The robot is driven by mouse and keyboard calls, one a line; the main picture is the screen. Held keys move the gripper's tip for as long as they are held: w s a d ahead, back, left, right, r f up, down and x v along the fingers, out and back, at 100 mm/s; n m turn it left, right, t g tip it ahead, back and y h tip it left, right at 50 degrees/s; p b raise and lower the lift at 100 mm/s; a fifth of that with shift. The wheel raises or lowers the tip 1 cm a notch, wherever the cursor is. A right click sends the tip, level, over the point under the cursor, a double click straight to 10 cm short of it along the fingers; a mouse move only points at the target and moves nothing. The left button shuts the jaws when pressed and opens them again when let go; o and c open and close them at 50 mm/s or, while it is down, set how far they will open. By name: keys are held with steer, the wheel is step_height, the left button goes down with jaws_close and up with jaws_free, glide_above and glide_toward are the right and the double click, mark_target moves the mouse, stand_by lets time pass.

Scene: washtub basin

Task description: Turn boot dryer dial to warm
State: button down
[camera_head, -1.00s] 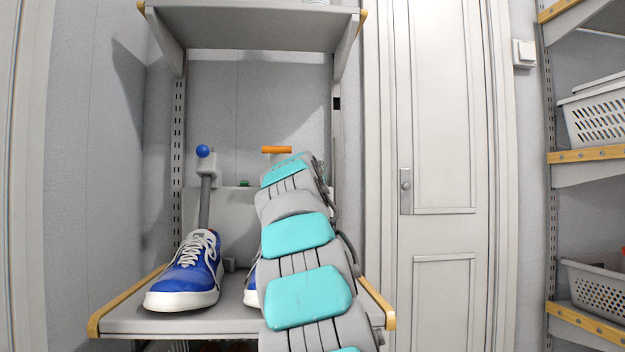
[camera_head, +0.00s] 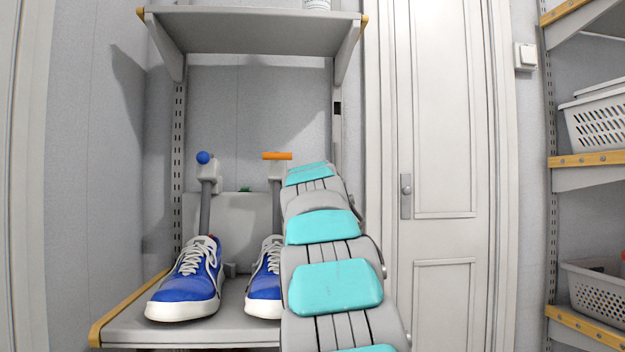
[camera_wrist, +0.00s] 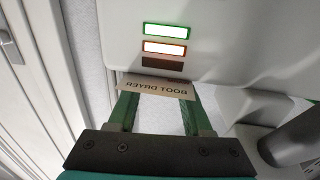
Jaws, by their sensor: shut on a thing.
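The boot dryer (camera_head: 228,215) is a grey panel with upright tubes on a shelf. One tube carries a blue ball (camera_head: 203,158), the other an orange bar (camera_head: 277,156). In the head view my arm hides my gripper. In the wrist view my gripper (camera_wrist: 158,112) has its green fingers apart, their tips meeting the upside-down "BOOT DRYER" label plate (camera_wrist: 155,88) and partly hidden by it. They are shut on a part of the dryer there. I cannot make out the dial. A green-framed light (camera_wrist: 168,30) and an orange-framed light (camera_wrist: 165,48) are lit beside a dark bar (camera_wrist: 162,63).
Two blue shoes, left (camera_head: 190,280) and right (camera_head: 265,285), stand on the wood-edged shelf (camera_head: 130,318). Another shelf (camera_head: 250,32) hangs above. A white door (camera_head: 445,130) is to the right, and white baskets (camera_head: 595,128) sit on racks at the far right.

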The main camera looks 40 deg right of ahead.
steer(key=shift+s+r+n+t+y+p, duration=0.1)
steer(key=shift+r+n+t+y+p, duration=0.35)
steer(key=shift+y+p, duration=0.35)
steer(key=shift+f, duration=0.1)
steer(key=shift+f+n+t+y, duration=0.25)
steer(key=shift+y, duration=0.05)
steer(key=c, duration=0.6)
jaws_free()
steer(key=shift+f, duration=0.1)
steer(key=v, duration=0.7)
steer(key=shift+s+a, duration=0.15)
steer(key=shift+s, duration=0.15)
